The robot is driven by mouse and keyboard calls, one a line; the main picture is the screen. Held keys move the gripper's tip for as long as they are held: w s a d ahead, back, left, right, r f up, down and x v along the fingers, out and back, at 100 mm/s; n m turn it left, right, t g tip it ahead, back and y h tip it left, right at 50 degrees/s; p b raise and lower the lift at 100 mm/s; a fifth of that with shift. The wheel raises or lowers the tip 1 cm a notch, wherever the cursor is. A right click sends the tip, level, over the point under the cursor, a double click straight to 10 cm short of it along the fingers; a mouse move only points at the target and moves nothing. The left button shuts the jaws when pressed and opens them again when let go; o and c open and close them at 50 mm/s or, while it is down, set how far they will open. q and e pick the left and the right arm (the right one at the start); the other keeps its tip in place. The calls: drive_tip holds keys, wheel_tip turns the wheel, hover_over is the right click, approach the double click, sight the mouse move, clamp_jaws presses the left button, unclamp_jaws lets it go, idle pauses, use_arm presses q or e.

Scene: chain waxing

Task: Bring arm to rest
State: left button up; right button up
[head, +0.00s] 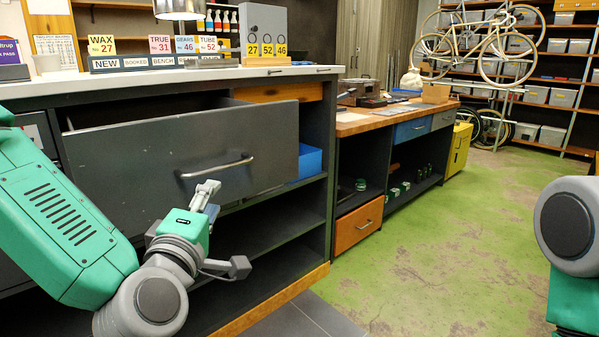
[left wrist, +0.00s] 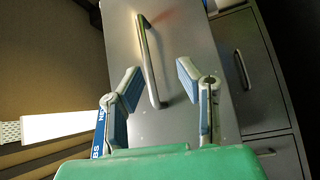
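My left gripper (head: 207,190) is in front of the grey drawer (head: 130,150), just below its metal handle (head: 215,168). In the left wrist view the two blue-grey fingers of my left gripper (left wrist: 160,72) are apart with nothing between them. The handle (left wrist: 146,55) shows beyond the fingers; I cannot tell the exact gap. The drawer is pulled out of the workbench, with a dark opening behind its front. A part of my right arm stands at the right edge of the head view; its gripper is out of view.
The workbench top (head: 200,75) carries number signs (head: 265,45) and bottles. A blue bin (head: 310,162) sits behind the drawer front. Open shelves lie below. A wooden-topped bench (head: 385,118) stands further back. The green floor (head: 460,240) is clear. Bicycles (head: 490,45) hang at the back.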

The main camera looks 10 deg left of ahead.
use_arm(q)
drive_tip(key=s+d+f+m+g+h+p, duration=0.1)
drive_tip(key=s+f+m+g+h+p, duration=0.25)
drive_tip(key=f, duration=0.65)
drive_tip(key=s+d+f+m+g+p, duration=0.1)
drive_tip(key=s+f+m+g+p, duration=0.1)
drive_tip(key=s+f+m+g, duration=0.6)
drive_tip(key=s+a+f+m+g+p, duration=0.1)
drive_tip(key=s+a+f+m+g, duration=0.1)
drive_tip(key=s, duration=0.4)
drive_tip(key=s+a+f+m+g+y+p, duration=0.1)
drive_tip(key=s+a+f+g+p, duration=0.1)
drive_tip(key=s+a+f, duration=0.2)
drive_tip(key=s+a+f+m+g+y+p, duration=0.1)
drive_tip(key=s+a+f+m+g+p, duration=0.1)
drive_tip(key=s+f, duration=0.5)
drive_tip(key=shift+s+a+m+g, duration=0.4)
drive_tip(key=shift+s+a, duration=0.3)
drive_tip(key=shift+s, duration=0.2)
drive_tip(key=shift+w+y, duration=0.1)
drive_tip(key=shift+y, duration=0.15)
